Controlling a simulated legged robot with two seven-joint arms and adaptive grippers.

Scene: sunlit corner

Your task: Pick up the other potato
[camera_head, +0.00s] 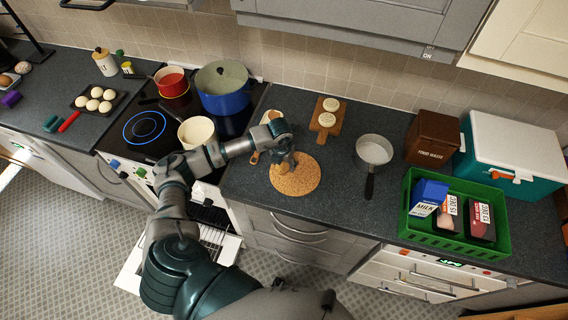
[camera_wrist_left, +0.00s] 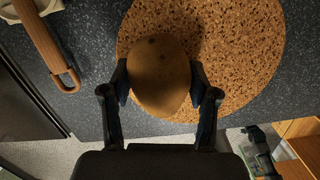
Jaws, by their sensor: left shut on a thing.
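A brown potato (camera_wrist_left: 158,75) with a few dark spots sits between the two fingers of my left gripper (camera_wrist_left: 160,92) in the left wrist view. The gripper is shut on it, one finger on each side. Behind the potato is a round speckled cork mat (camera_wrist_left: 250,60). In the head view my left gripper (camera_head: 284,160) is over the upper left part of the cork mat (camera_head: 298,180). I cannot tell whether the potato touches the mat. My right gripper is not in view.
A wooden board (camera_head: 328,120) with two pale round pieces lies behind the mat. A pan (camera_head: 374,150) stands to the right, then a green crate (camera_head: 420,235) with a milk carton and packages. The stove with pots (camera_head: 222,90) is left. Some counter right of the mat is bare.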

